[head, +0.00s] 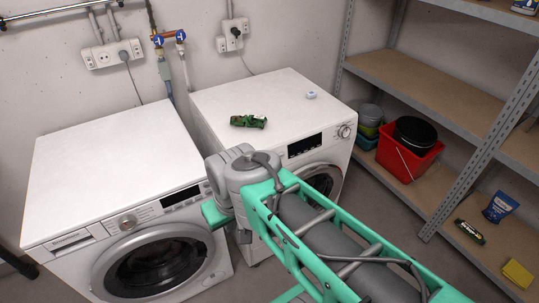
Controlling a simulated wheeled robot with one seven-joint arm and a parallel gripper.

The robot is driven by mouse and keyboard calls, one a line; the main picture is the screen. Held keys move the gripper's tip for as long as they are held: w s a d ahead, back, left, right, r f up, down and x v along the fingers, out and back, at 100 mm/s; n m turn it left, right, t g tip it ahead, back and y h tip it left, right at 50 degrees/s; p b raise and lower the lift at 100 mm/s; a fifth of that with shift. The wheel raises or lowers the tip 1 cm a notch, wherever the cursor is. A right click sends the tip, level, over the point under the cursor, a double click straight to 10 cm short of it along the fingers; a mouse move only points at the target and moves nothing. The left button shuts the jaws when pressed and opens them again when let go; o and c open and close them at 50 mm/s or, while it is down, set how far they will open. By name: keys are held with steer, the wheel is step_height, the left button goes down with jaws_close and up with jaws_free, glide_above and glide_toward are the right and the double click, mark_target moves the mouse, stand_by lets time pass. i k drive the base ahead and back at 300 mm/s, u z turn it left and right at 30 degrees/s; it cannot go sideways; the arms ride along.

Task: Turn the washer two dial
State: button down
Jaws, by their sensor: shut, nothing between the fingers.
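Two white front-loading washers stand side by side. The left washer (110,165) has a round silver dial (127,222) on its front panel, left of a dark display. The right washer (270,100) has a round silver dial (344,131) at the right end of its panel, beside a dark display (305,146). No label tells which one is washer two. My grey and teal arm reaches in from the lower right, in front of both machines, and hides part of the right washer's front and door. My gripper's fingers cannot be seen. Nothing visible touches either dial.
A green crumpled packet (248,121) and a small white-blue item (311,94) lie on the right washer's top. A metal shelf (420,85) stands at the right, with a red bucket (405,160) on a lower board. The left washer's top is clear.

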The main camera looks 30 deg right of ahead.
mark_target(345, 133)
steer(key=z, duration=1.25)
